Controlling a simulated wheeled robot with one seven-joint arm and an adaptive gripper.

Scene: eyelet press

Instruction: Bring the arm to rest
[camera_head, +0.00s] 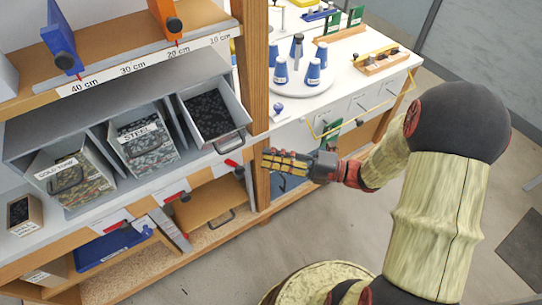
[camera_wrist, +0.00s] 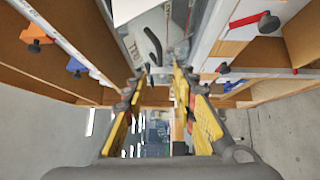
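My arm (camera_head: 436,215) reaches in from the right, bent at a dark elbow, with its forearm pointing left. My gripper (camera_head: 268,160) is beside the wooden post (camera_head: 256,90) at the right end of the shelf unit, below and right of the tilted bin of black pieces (camera_head: 208,112). In the wrist view my gripper (camera_wrist: 160,85) has its yellow-padded fingers apart, and I see nothing held between them. In the head view the fingers look close together from the side. Whether a finger touches the post I cannot tell.
Left of the black-piece bin are the bins labelled STEEL (camera_head: 145,145) and one partly legible (camera_head: 75,180). Red-handled parts (camera_head: 175,196) sit below. A white table (camera_head: 355,85) with blue cones (camera_head: 313,72) stands behind. Open floor (camera_head: 225,260) lies in front.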

